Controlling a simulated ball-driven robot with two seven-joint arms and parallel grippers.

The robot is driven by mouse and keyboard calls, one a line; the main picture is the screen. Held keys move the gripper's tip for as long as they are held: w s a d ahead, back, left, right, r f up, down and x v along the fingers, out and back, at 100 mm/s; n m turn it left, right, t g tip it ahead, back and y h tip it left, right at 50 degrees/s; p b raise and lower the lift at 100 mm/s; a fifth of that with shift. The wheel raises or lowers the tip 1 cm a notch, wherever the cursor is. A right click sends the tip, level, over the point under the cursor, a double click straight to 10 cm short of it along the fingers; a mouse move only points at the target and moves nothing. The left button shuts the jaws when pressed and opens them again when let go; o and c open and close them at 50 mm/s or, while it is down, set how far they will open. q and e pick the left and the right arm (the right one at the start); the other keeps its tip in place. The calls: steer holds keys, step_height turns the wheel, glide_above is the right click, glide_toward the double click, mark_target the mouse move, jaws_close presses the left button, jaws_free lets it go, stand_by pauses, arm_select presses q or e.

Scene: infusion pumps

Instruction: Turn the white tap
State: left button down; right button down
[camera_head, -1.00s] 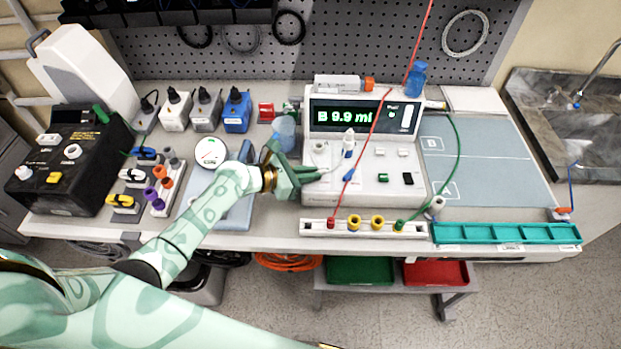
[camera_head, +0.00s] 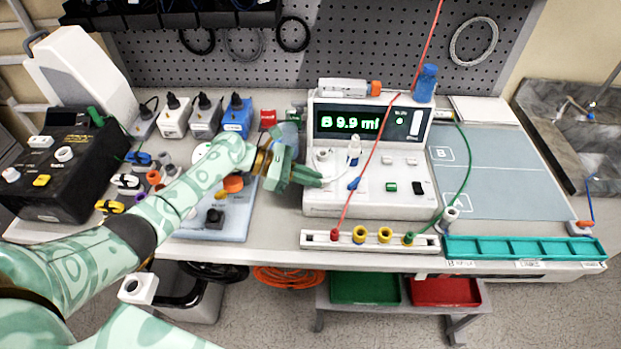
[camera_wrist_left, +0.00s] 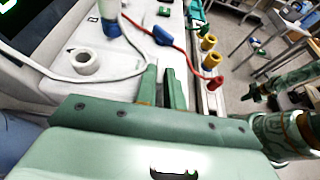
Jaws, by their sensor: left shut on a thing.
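A white piece with a dark middle (camera_head: 127,183) sits between a blue and a yellow one on the left of the bench; it looks like a tap, but I cannot be sure. My left gripper (camera_head: 318,178) is far to its right, at the left front of the pump (camera_head: 365,204). In the left wrist view its fingers (camera_wrist_left: 163,88) are nearly together where a thin white tube (camera_wrist_left: 120,77) ends. It appears shut on that tube; the fingers hide the end. A white ring-shaped port (camera_wrist_left: 83,62) is beside the fingers, apart from them. A dark-ended arm at the right may be my right one.
A red line (camera_head: 372,152) and a green line (camera_head: 464,165) run from the pump area to a white rail (camera_head: 318,240) with coloured sockets. A teal tray (camera_head: 525,250) lies at the right front.

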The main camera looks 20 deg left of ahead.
arm_select(q)
steer(key=c, duration=1.5)
jaws_free()
steer(key=v, duration=1.6)
steer(key=shift+p, duration=0.45)
